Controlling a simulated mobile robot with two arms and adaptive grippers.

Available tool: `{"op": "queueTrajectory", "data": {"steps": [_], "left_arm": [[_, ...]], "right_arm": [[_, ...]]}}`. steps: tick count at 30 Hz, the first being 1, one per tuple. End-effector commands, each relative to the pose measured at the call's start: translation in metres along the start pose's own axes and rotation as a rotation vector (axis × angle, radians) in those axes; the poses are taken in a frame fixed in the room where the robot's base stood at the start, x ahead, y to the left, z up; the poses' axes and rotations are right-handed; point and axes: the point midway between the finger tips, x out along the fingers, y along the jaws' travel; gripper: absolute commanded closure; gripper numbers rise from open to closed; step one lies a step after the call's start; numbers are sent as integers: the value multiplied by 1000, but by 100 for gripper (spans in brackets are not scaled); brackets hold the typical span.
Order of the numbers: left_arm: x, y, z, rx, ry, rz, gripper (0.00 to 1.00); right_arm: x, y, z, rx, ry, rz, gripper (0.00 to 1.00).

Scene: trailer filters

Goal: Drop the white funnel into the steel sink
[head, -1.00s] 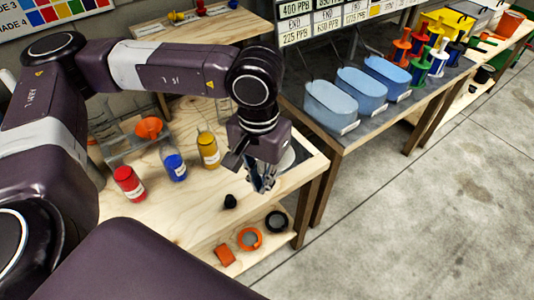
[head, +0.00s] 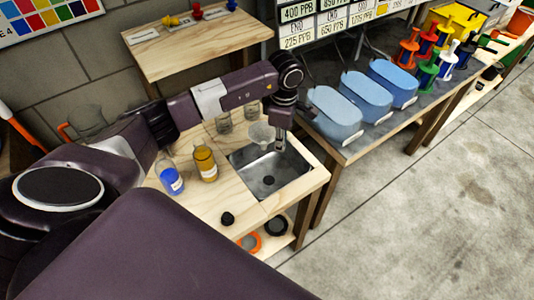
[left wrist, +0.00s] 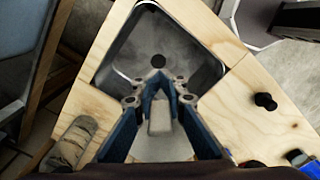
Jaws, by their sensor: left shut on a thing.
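The steel sink (head: 270,168) is set into the wooden bench, with a dark drain in its floor; the sink also fills the upper middle of the left wrist view (left wrist: 185,48). My left gripper (head: 279,143) points down over the sink's back part, its blue fingers close together in the left wrist view (left wrist: 158,82). The pale white funnel (head: 262,133) is at the gripper, above the sink's back edge. A whitish shape shows between the fingers in the wrist view; I cannot tell how much of it is funnel. My right gripper is not in view.
A blue bottle (head: 171,178) and a yellow bottle (head: 205,163) stand left of the sink. A black stopper (head: 227,218) is in front. Clear jars (head: 223,121) stand behind. Blue bins (head: 335,115) line the table at right. The sink floor looks empty.

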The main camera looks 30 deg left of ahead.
Motion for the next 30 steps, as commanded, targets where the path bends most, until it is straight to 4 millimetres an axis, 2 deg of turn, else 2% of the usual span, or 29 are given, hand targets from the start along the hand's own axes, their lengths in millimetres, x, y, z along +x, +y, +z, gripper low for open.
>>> {"op": "queueTrajectory", "data": {"steps": [1, 3, 6, 11, 18, 24, 30], "left_arm": [[5, -1, -4, -34, -1, -2, 100], [9, 0, -7, -66, -1, -1, 100], [14, 0, -8, -85, -1, 1, 100], [26, 0, -8, -83, -2, 1, 100], [55, 0, -8, -81, -1, 0, 100], [70, 0, -8, -80, -2, 1, 100], [70, 0, -8, -79, -2, 2, 100]], "right_arm": [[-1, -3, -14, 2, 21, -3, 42], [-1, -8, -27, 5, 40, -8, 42], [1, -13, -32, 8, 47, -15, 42], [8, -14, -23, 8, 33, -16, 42], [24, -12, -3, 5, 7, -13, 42], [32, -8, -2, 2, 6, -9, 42], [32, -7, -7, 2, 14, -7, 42]]}}
